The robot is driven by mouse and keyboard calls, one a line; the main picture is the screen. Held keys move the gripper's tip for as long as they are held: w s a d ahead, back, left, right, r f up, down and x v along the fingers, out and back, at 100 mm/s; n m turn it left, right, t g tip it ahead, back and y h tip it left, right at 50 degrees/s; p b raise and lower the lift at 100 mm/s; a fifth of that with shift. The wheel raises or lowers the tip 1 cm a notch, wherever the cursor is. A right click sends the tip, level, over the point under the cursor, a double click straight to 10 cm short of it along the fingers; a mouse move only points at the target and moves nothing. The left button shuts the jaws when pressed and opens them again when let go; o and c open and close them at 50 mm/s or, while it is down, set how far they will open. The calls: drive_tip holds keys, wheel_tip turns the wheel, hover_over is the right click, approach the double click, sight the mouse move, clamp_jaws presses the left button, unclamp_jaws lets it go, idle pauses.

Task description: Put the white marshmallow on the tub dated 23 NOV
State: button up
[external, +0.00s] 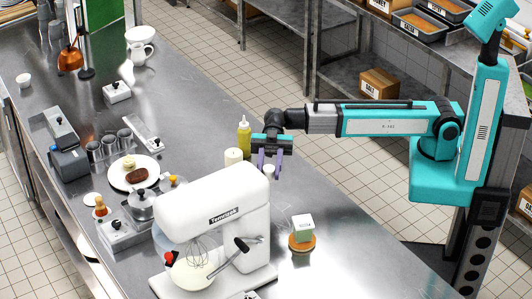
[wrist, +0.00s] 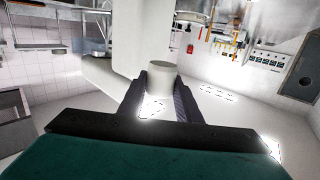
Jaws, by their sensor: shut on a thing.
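My gripper (external: 269,160) hangs over the steel counter, behind the white mixer, with its purple fingers pointing down. It is shut on the white marshmallow (external: 269,170), a small pale cylinder between the fingertips. In the wrist view the marshmallow (wrist: 161,74) stands between the two dark fingers (wrist: 161,97). The mixer's edge hides what lies just below it in the external view. No date 23 NOV is readable in either view, so I cannot tell which thing is the tub bearing it.
The white mixer (external: 222,205) stands close in front of my gripper. A yellow bottle (external: 244,138) and a cream cylinder (external: 233,157) stand to the left. A green-and-white block (external: 303,226) sits on a round brown base at right. A plate (external: 122,178) holds food.

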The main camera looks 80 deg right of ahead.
drive_tip(key=s+a+r+n+g+h, duration=0.1)
drive_tip(key=s+a+n+g, duration=0.1)
drive_tip(key=s+n+g, duration=0.3)
drive_tip(key=s+a+r+g+h, duration=0.1)
drive_tip(key=s+a+g, duration=0.15)
drive_tip(key=s, duration=0.45)
hover_over(303, 221)
wheel_tip(303, 221, down, 4)
drive_tip(key=shift+f+t, duration=0.35)
drive_tip(key=shift+f, duration=0.25)
drive_tip(key=shift+f+p, duration=0.45)
drive_tip(key=shift+f, duration=1.8)
drive_tip(key=shift+f, duration=0.1)
drive_tip(key=shift+f+p, duration=0.45)
drive_tip(key=shift+f, duration=1.2)
drive_tip(key=shift+f, duration=0.15)
